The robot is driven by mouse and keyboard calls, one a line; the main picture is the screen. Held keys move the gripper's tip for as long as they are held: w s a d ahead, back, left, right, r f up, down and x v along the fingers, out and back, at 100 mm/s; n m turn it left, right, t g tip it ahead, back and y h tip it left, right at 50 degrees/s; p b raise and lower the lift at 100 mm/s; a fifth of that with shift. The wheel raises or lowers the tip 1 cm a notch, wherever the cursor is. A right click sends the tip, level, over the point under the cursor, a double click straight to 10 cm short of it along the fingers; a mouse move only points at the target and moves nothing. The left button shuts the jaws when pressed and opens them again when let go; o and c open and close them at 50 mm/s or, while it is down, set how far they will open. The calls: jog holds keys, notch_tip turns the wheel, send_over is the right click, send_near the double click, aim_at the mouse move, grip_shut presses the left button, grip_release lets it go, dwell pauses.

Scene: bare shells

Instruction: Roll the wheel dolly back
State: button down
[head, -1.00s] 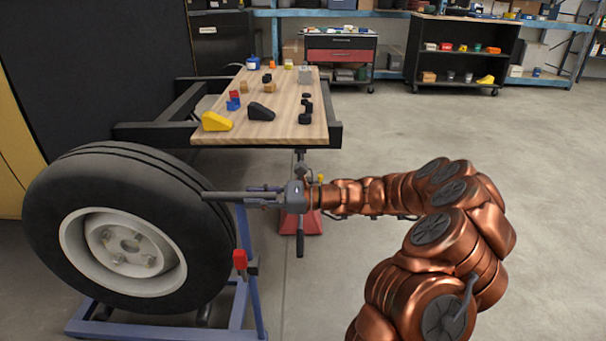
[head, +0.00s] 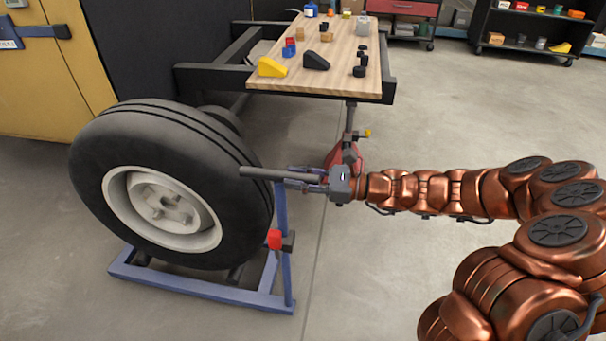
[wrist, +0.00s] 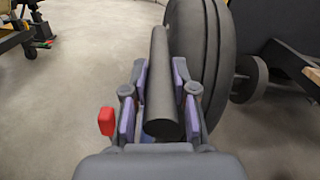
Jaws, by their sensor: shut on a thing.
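The wheel dolly (head: 200,289) is a low blue frame on the floor at the left in the head view, with a blue upright and a dark grey handle bar (head: 268,173) at its top. A large black tyre on a pale rim (head: 160,205) stands upright on it. My gripper (head: 300,178) is shut around the handle bar. In the wrist view the gripper (wrist: 160,100) has its purple-lined fingers on both sides of the bar (wrist: 160,85), with the tyre (wrist: 202,45) just beyond to the right. A red knob (head: 275,239) sits on the upright.
Behind the wheel, a black chassis frame (head: 215,78) carries a wooden board (head: 340,70) with blocks and small parts. An axle hub (head: 218,118) is behind the tyre. A red stand (head: 343,160) is under the board's near end. The floor at right is clear.

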jog(key=shift+s+a+f, duration=0.15)
jog(key=shift+s+a, duration=0.05)
jog(key=shift+s, duration=0.15)
jog(key=c, duration=0.9)
grip_release()
jog(key=shift+d, duration=0.1)
jog(key=shift+w+d, duration=0.1)
jog(key=shift+d, duration=0.05)
jog(key=shift+d, duration=0.25)
jog(key=d, duration=0.3)
jog(key=s+d, duration=0.1)
jog(key=d, duration=0.3)
jog(key=s+d, duration=0.1)
jog(key=d, duration=0.3)
